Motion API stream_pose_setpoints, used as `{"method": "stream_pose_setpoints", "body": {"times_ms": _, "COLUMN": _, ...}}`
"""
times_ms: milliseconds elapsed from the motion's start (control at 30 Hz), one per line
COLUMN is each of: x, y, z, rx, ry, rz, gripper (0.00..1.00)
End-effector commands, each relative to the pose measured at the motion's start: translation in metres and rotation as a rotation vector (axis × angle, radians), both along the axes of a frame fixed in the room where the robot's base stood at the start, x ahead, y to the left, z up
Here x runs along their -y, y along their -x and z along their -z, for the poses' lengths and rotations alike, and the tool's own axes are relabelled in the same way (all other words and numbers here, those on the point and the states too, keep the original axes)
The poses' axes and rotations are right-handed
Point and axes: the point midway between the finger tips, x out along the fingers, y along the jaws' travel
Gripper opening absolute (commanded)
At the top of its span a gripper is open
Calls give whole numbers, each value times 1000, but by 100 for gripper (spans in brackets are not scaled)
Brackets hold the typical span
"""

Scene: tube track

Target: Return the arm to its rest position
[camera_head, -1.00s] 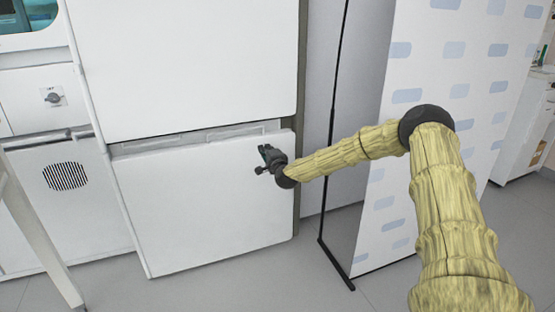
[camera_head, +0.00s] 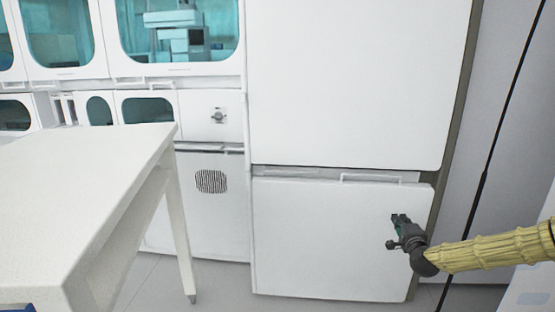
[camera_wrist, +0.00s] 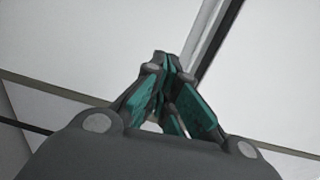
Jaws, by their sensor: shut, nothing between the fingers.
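My gripper (camera_head: 397,222) is at the right in the head view, at the end of my yellow ribbed arm (camera_head: 490,248). It is in front of the lower door of a white cabinet (camera_head: 320,240). In the wrist view my gripper (camera_wrist: 165,62) shows its dark fingers with green pads, their tips together and nothing between them. The white surface and a dark seam show behind the fingers. Most of my arm is out of the head view. I cannot tell how far the gripper is from the door.
A white table (camera_head: 80,180) stands at the left. Grey floor (camera_head: 225,292) is clear between table and cabinet.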

Motion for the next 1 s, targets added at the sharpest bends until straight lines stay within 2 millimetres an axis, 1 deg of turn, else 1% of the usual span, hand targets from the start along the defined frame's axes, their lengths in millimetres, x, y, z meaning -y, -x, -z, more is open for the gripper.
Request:
{"method": "stream_pose_setpoints", "body": {"times_ms": 33, "x": -20, "y": 3, "z": 14, "rx": -33, "ry": 17, "rz": -28, "gripper": 0}}
{"method": "stream_pose_setpoints", "body": {"times_ms": 67, "x": -32, "y": 5, "z": 22, "rx": -55, "ry": 30, "rz": -46, "gripper": 0}}
{"method": "stream_pose_setpoints", "body": {"times_ms": 100, "x": -48, "y": 10, "z": 35, "rx": -87, "ry": 51, "rz": -71, "gripper": 0}}
{"method": "stream_pose_setpoints", "body": {"times_ms": 167, "x": -75, "y": 19, "z": 57, "rx": -140, "ry": 83, "rz": -112, "gripper": 0}}
{"method": "stream_pose_setpoints", "body": {"times_ms": 200, "x": -91, "y": 26, "z": 72, "rx": -175, "ry": 106, "rz": -140, "gripper": 0}}
{"method": "stream_pose_setpoints", "body": {"times_ms": 267, "x": -116, "y": 38, "z": 93, "rx": -228, "ry": 141, "rz": -181, "gripper": 0}}
{"method": "stream_pose_setpoints", "body": {"times_ms": 300, "x": -132, "y": 47, "z": 107, "rx": -264, "ry": 164, "rz": -210, "gripper": 0}}
{"method": "stream_pose_setpoints", "body": {"times_ms": 367, "x": -155, "y": 63, "z": 129, "rx": -318, "ry": 201, "rz": -256, "gripper": 0}}
{"method": "stream_pose_setpoints", "body": {"times_ms": 400, "x": -170, "y": 74, "z": 143, "rx": -353, "ry": 226, "rz": -285, "gripper": 0}}
{"method": "stream_pose_setpoints", "body": {"times_ms": 467, "x": -191, "y": 92, "z": 164, "rx": -405, "ry": 264, "rz": -332, "gripper": 0}}
{"method": "stream_pose_setpoints", "body": {"times_ms": 500, "x": -204, "y": 105, "z": 178, "rx": -441, "ry": 291, "rz": -363, "gripper": 0}}
{"method": "stream_pose_setpoints", "body": {"times_ms": 567, "x": -222, "y": 127, "z": 198, "rx": -496, "ry": 331, "rz": -412, "gripper": 0}}
{"method": "stream_pose_setpoints", "body": {"times_ms": 600, "x": -234, "y": 143, "z": 211, "rx": -530, "ry": 357, "rz": -444, "gripper": 0}}
{"method": "stream_pose_setpoints", "body": {"times_ms": 667, "x": -250, "y": 167, "z": 230, "rx": -584, "ry": 399, "rz": -493, "gripper": 0}}
{"method": "stream_pose_setpoints", "body": {"times_ms": 700, "x": -260, "y": 184, "z": 242, "rx": -619, "ry": 427, "rz": -527, "gripper": 0}}
{"method": "stream_pose_setpoints", "body": {"times_ms": 767, "x": -272, "y": 212, "z": 259, "rx": -673, "ry": 469, "rz": -579, "gripper": 0}}
{"method": "stream_pose_setpoints", "body": {"times_ms": 800, "x": -280, "y": 230, "z": 270, "rx": -707, "ry": 498, "rz": -613, "gripper": 0}}
{"method": "stream_pose_setpoints", "body": {"times_ms": 867, "x": -290, "y": 258, "z": 285, "rx": -760, "ry": 541, "rz": -665, "gripper": 0}}
{"method": "stream_pose_setpoints", "body": {"times_ms": 900, "x": -295, "y": 278, "z": 294, "rx": -794, "ry": 571, "rz": -701, "gripper": 0}}
{"method": "stream_pose_setpoints", "body": {"times_ms": 967, "x": -302, "y": 307, "z": 306, "rx": -845, "ry": 614, "rz": -753, "gripper": 0}}
{"method": "stream_pose_setpoints", "body": {"times_ms": 1000, "x": -306, "y": 327, "z": 313, "rx": -877, "ry": 643, "rz": -789, "gripper": 0}}
